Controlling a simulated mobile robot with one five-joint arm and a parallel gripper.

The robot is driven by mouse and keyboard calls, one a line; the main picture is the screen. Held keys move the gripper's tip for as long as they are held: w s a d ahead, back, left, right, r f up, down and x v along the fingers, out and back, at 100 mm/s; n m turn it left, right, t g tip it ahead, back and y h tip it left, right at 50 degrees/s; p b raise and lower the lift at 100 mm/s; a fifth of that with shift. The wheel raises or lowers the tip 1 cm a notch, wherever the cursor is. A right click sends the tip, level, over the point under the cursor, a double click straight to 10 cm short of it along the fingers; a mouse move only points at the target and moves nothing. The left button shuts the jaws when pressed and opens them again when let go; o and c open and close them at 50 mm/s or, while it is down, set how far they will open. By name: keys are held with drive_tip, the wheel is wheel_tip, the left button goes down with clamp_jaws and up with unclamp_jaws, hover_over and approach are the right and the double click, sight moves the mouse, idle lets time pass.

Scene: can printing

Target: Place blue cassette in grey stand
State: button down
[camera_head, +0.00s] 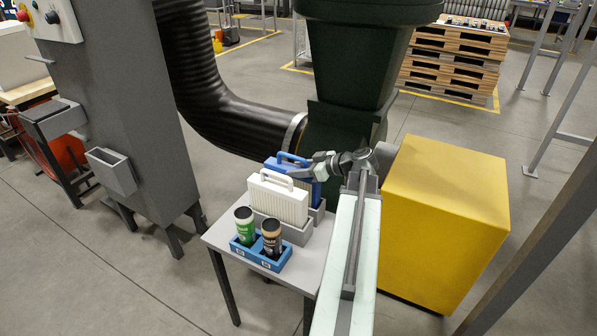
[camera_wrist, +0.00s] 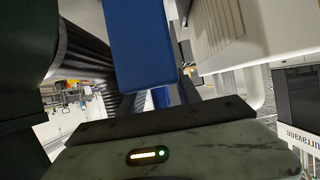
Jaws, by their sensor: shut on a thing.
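The blue cassette (camera_head: 316,193) is upright at the back of the small table, behind the white cassette (camera_head: 277,203). My gripper (camera_head: 305,170) reaches in from the right and is shut on the blue cassette near its top handle. In the wrist view a blue part of the cassette (camera_wrist: 140,45) fills the upper middle, with the white cassette (camera_wrist: 225,35) to its right. A grey stand (camera_head: 318,212) shows at the blue cassette's lower right. The cassette's lower edge is mostly hidden, so I cannot tell whether it is fully seated.
The white cassette stands in a grey holder (camera_head: 298,234). In front, a blue tray (camera_head: 262,262) holds a green-labelled can (camera_head: 245,227) and a brown-labelled can (camera_head: 271,240). A yellow box (camera_head: 440,220) is right of my arm. A black hose (camera_head: 215,105) and dark green machine (camera_head: 350,60) stand behind.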

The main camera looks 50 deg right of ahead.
drive_tip(key=c, duration=0.8)
unclamp_jaws()
drive_tip(key=shift+f, duration=0.1)
drive_tip(key=shift+c, duration=0.2)
drive_tip(key=shift+r, duration=0.2)
drive_tip(key=p+v, duration=0.5)
drive_tip(key=v, duration=0.7)
drive_tip(key=shift+f, duration=0.1)
